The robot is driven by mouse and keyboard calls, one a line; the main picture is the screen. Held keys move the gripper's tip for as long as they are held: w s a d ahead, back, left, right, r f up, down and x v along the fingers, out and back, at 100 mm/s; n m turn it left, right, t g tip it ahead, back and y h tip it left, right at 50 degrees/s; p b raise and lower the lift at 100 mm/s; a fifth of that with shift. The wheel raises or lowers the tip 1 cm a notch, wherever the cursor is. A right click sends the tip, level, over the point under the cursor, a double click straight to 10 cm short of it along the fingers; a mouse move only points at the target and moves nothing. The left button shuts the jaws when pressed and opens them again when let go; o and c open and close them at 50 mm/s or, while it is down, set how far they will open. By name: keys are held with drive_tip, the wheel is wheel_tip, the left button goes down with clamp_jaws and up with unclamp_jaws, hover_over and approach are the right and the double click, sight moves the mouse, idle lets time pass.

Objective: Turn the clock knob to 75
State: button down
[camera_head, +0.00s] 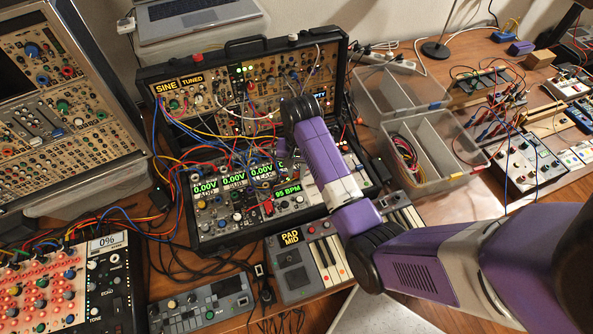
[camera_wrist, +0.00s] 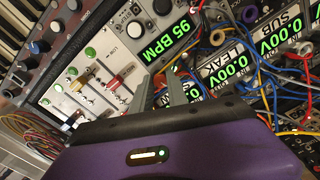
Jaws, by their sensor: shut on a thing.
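The clock display (camera_head: 287,193) glows green and reads 95 BPM on the lower panel of the black synth case (camera_head: 215,243). The same display shows in the wrist view (camera_wrist: 173,42), tilted. My gripper (camera_wrist: 164,82) has its two grey fingers close together just below this display, at the panel face. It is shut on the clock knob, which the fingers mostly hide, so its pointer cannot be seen. In the head view my purple arm covers the gripper and the panel part right of the display.
Patch cables (camera_head: 200,150) loop across the case's left and middle; coloured cables (camera_wrist: 250,75) also run beside my fingers. Several 0.00V displays (camera_head: 233,170) sit next to the clock. The PAD MID keyboard (camera_head: 305,262) lies in front. Clear bins (camera_head: 425,130) stand at right.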

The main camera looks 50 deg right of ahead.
sight(297, 173)
drive_tip(key=n, duration=0.4)
drive_tip(key=shift+n, duration=0.3)
drive_tip(key=n, duration=0.4)
drive_tip(key=shift+n, duration=0.3)
drive_tip(key=c, duration=1.3)
unclamp_jaws()
wheel_tip(297, 173, up, 8)
drive_tip(key=shift+d+f, duration=0.1)
drive_tip(key=shift+d, duration=0.05)
